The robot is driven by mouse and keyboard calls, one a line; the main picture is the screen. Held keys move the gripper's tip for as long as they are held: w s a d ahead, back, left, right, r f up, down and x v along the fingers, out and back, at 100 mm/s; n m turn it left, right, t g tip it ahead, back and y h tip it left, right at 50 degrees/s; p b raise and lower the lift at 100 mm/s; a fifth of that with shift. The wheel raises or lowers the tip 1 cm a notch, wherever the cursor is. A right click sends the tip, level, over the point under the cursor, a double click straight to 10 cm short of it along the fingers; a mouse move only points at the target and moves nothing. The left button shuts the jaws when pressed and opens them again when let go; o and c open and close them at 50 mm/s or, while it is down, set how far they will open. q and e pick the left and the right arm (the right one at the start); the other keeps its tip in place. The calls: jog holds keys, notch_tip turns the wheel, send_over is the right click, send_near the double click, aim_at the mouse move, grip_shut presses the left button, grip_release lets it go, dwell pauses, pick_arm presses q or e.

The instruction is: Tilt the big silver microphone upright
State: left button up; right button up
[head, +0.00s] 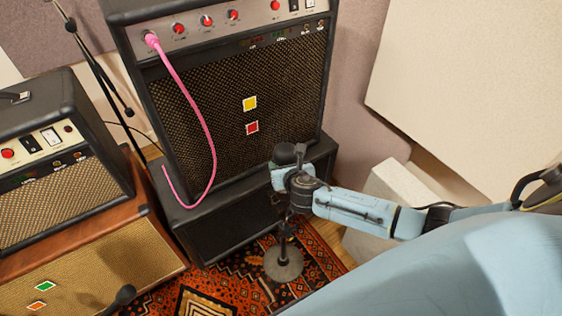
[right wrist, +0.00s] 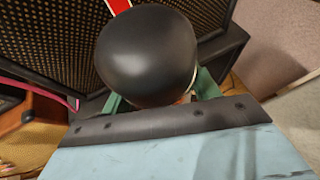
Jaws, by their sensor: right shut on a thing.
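The big microphone (head: 285,153) stands in front of the tall amp, on a stand with a round grey base (head: 284,264) on the rug. Its rounded head looks dark rather than silver in this light. The head shows above my right gripper (head: 280,178), which hides the lower body; its exact tilt cannot be told. In the right wrist view the large dark head (right wrist: 148,55) rises between the green fingers of my right gripper (right wrist: 163,95), which is shut on the microphone. My left gripper is out of view.
A tall black amp (head: 240,110) on a black cabinet (head: 230,230) stands close behind the microphone, with a pink cable (head: 195,95) hanging down its front. Smaller amps (head: 60,150) stand at left. A small dark microphone (head: 122,295) is at the lower left. Patterned rug (head: 200,300) lies in front.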

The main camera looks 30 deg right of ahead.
dwell(0.4)
jog(key=o, duration=1.4)
jog(key=shift+c, duration=0.2)
jog(key=p+v, duration=0.3)
jog(key=v, duration=1)
jog(key=shift+r, duration=0.2)
jog(key=s+d+f+m+g+y, duration=0.1)
jog(key=s+f+m+g, duration=0.1)
jog(key=s+f+m, duration=0.5)
jog(key=s+d+f+m+g+b, duration=0.1)
jog(key=s+f+m+g, duration=0.25)
jog(key=f, duration=0.75)
jog(key=s+d+f+m+g+y, duration=0.15)
jog(key=s+f+m, duration=0.35)
jog(key=f, duration=0.5)
jog(key=s+a+f+m+g, duration=0.2)
jog(key=s+f+m, duration=0.3)
jog(key=s, duration=0.5)
jog(key=s+a+f+m+g, duration=0.2)
jog(key=s+a+f+m, duration=0.2)
jog(key=s+m, duration=0.6)
jog(key=shift+s+a+f+y+b, duration=0.2)
jog(key=shift+s+f+y+b, duration=0.3)
jog(key=shift+s, duration=0.1)
